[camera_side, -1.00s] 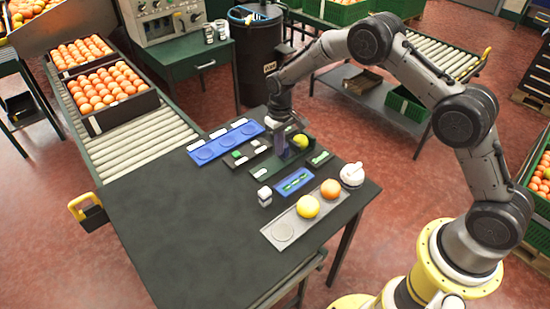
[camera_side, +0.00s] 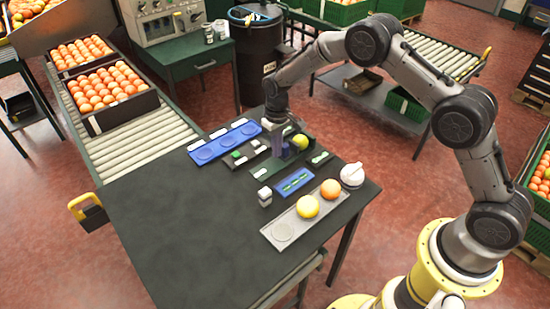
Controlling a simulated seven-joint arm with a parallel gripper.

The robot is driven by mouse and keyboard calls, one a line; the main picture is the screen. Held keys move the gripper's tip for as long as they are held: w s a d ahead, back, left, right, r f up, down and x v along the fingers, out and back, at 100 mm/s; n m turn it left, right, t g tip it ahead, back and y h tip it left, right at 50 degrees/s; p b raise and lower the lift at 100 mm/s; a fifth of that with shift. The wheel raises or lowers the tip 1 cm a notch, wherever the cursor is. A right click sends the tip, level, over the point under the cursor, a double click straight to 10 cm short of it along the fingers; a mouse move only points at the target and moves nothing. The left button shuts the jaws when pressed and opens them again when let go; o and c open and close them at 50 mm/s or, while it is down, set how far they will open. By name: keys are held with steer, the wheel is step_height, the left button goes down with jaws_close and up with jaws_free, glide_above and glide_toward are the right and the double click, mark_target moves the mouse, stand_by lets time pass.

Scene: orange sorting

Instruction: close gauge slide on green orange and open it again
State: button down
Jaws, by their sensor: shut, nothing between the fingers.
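The green orange (camera_side: 300,142) is yellow-green and sits at the back right end of the dark green gauge (camera_side: 262,171), partly hidden by my gripper. My gripper (camera_side: 284,153) points down over the gauge, just left of the orange. Its fingers are shut and hold nothing. The gauge's slide cannot be told apart clearly from the fingers, and I cannot tell whether they touch it.
A grey tray (camera_side: 282,232) holds a yellow fruit (camera_side: 308,206) and an orange (camera_side: 330,189). A white round object (camera_side: 352,175), a blue plate (camera_side: 293,183) and a small white-topped block (camera_side: 265,196) stand nearby. A blue tray (camera_side: 222,143) lies behind left. The table's front left is clear.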

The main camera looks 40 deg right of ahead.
steer(key=shift+a, duration=0.4)
step_height(320, 180, up, 8)
stand_by(0.8)
step_height(320, 180, up, 13)
steer(key=t, duration=0.2)
glide_above(275, 164)
steer(key=d, duration=0.1)
steer(key=s+d+r+t, duration=0.2)
steer(key=s+r, duration=0.9)
steer(key=r, duration=0.1)
steer(key=s+r+t, duration=0.2)
steer(key=s+r, duration=0.1)
steer(key=s, duration=1.1)
steer(key=s+d+f, duration=0.1)
steer(key=s+f, duration=0.6)
steer(key=s, duration=0.4)
steer(key=shift+s+f, duration=0.3)
steer(key=shift+f, duration=0.05)
